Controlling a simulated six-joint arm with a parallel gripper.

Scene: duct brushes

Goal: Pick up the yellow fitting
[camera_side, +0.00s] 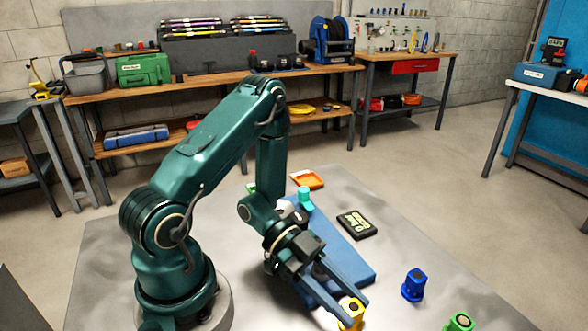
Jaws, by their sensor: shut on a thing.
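The yellow fitting (351,312) is at the bottom of the side view, near the front of the grey table. My gripper (346,298) reaches down over it from the upper left, and its blue fingers are shut on the fitting. The fingers cover part of the fitting, and its lower end is close to the picture's bottom edge. I cannot tell whether it touches the table.
A blue fitting (413,285) and a green fitting (459,322) stand to the right. A blue slab (345,250) lies behind my gripper, with a teal fitting (304,196), a black box (356,225) and an orange tray (307,180) farther back. The table's right side is mostly clear.

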